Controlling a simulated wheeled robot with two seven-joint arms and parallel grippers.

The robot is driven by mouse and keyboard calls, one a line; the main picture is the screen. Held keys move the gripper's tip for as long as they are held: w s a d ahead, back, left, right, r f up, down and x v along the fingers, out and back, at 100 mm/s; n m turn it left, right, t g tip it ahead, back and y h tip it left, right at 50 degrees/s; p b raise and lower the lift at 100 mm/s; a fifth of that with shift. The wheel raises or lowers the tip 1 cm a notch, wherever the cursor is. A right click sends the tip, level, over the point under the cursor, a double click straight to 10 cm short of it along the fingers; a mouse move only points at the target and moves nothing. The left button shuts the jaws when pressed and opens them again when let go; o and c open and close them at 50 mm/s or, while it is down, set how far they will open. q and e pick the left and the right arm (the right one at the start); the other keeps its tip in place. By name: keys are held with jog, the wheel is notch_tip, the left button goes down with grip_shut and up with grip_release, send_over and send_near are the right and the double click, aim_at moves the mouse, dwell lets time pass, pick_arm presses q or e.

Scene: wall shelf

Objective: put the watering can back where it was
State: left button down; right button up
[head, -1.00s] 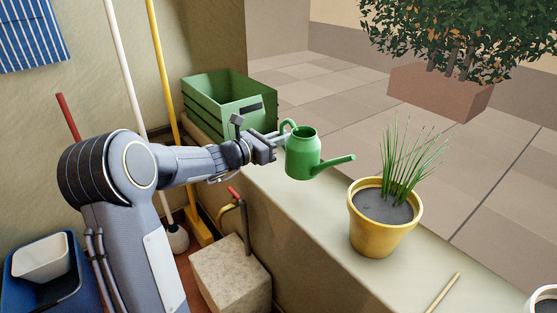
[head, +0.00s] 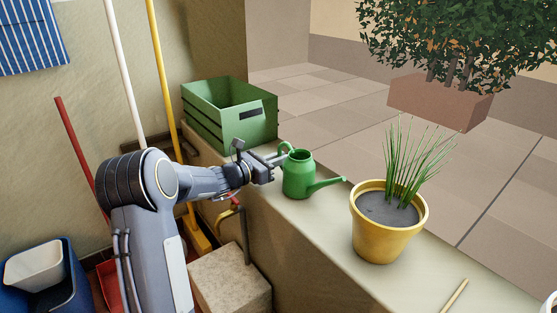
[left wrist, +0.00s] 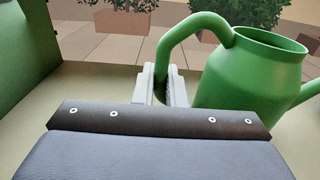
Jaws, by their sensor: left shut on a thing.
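The green watering can (head: 298,178) is upright at the wall ledge (head: 322,222), between the green crate and the yellow pot. Its spout points right, towards the pot. It looks at or very near the ledge top; I cannot tell for sure whether its base touches. My left gripper (head: 284,156) comes from the left and is shut on the can's handle. In the left wrist view the fingers (left wrist: 164,88) close around the lower handle, with the can's body (left wrist: 250,82) just to their right. The can's base is hidden there. My right gripper is not in view.
A green slatted crate (head: 243,130) stands on the ledge behind and left of the can. A yellow pot (head: 383,236) with grassy leaves stands to the right. A thin stick (head: 453,297) lies nearer on the ledge. A tap (head: 236,208) is below my forearm.

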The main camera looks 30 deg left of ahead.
pick_arm(q)
jog(key=shift+f, duration=0.2)
jog(key=c, duration=1.5)
grip_release()
